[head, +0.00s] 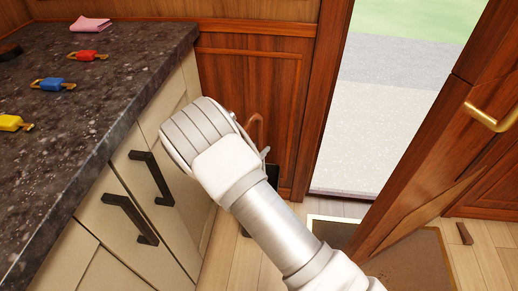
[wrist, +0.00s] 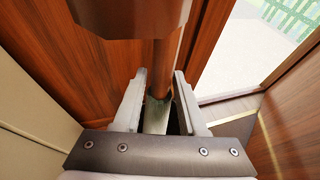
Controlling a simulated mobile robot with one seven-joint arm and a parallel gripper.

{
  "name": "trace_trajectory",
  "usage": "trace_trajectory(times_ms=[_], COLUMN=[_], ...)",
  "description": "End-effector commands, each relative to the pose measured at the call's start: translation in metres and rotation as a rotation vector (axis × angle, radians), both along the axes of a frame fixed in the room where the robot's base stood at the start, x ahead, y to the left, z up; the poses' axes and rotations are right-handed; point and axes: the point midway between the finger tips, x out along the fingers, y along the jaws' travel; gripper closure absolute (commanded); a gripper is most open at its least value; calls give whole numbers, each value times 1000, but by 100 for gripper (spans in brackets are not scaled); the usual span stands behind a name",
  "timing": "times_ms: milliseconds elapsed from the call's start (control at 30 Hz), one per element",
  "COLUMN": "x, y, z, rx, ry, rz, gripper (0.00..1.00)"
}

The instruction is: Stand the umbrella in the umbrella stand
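The umbrella's brown crook handle (head: 256,128) shows just beyond my wrist in the head view, near the wood panel. In the wrist view its brown shaft (wrist: 164,68) runs down between the two fingers of my gripper (wrist: 160,78), with slim gaps at the sides. A grey-green part (wrist: 156,116) shows lower between the fingers. A large brown rounded end fills the top of the wrist view, probably the crook's tip. My gripper is open around the shaft. A dark upright shape (head: 272,175) beside my arm may be the stand or the canopy; I cannot tell which.
A dark stone counter (head: 110,110) over cream cabinets stands left, with black handles (head: 150,177) jutting out. Luggage-tag-like items and a pink cloth (head: 91,24) lie on it. An open wooden door (head: 430,130), a brown mat (head: 420,262) and a small block (head: 464,233) are right.

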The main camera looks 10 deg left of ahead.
Motion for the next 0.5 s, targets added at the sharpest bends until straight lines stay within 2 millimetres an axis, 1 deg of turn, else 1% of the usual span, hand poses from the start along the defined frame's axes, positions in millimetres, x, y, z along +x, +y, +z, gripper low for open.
trace_trajectory(times_ms=[33,100,367,500], x=[0,0,-1,-9], y=[0,0,0,3], z=[0,0,-1,3], rx=[0,0,-1,0], ry=[0,1,4,4], rz=[0,0,1,2], gripper=[48,38,38,38])
